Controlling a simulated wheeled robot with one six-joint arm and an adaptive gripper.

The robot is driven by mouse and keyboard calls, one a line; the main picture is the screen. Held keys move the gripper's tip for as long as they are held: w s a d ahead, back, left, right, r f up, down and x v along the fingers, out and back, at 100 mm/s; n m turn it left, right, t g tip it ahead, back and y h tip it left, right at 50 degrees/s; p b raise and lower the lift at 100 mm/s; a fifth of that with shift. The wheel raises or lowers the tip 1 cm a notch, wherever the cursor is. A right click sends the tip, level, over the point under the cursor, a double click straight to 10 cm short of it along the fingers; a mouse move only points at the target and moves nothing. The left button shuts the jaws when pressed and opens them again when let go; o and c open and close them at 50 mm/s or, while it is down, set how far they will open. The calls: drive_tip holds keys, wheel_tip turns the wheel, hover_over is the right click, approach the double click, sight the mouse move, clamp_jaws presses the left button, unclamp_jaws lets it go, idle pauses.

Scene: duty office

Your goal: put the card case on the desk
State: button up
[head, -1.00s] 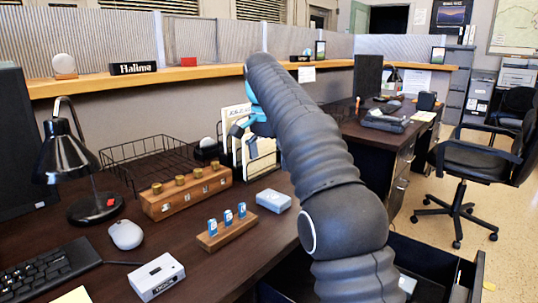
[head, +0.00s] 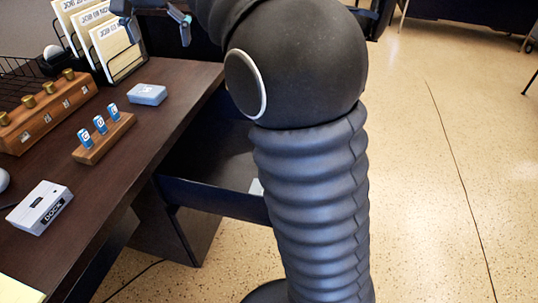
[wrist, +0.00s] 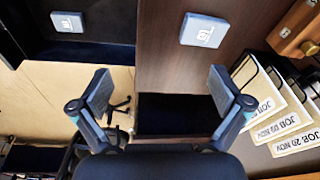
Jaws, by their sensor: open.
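A pale blue-grey flat case with a white mark (head: 148,94) lies on the dark desk (head: 165,78); it also shows in the wrist view (wrist: 204,31). A second, similar flat case (wrist: 67,22) lies in the dark open drawer (wrist: 108,52) below the desk top. Only a pale sliver of this second case (head: 257,187) shows in the head view. I cannot tell from looks alone which is the card case. My gripper (wrist: 160,85) is open and empty, apart from both cases. In the head view my gripper (head: 152,22) is partly cut off at the top.
A wooden block with blue tokens (head: 104,138), a white dock (head: 40,207), a wooden box with brass knobs (head: 45,112) and a file rack (head: 125,65) stand on the desk. The drawer (head: 215,198) juts out from the desk.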

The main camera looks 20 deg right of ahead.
drive_tip(key=s+d+f+n+t, duration=0.1)
drive_tip(key=s+d+f+n, duration=0.2)
drive_tip(key=s, duration=0.5)
drive_tip(key=s+d+f+t, duration=0.1)
drive_tip(key=s+d+f, duration=0.2)
drive_tip(key=s+d, duration=0.35)
drive_tip(key=s+d+f+n+t, duration=0.1)
drive_tip(key=s+d+f+n, duration=0.1)
drive_tip(key=s+f, duration=1.1)
drive_tip(key=shift+s+f, duration=0.3)
drive_tip(key=shift+s, duration=0.15)
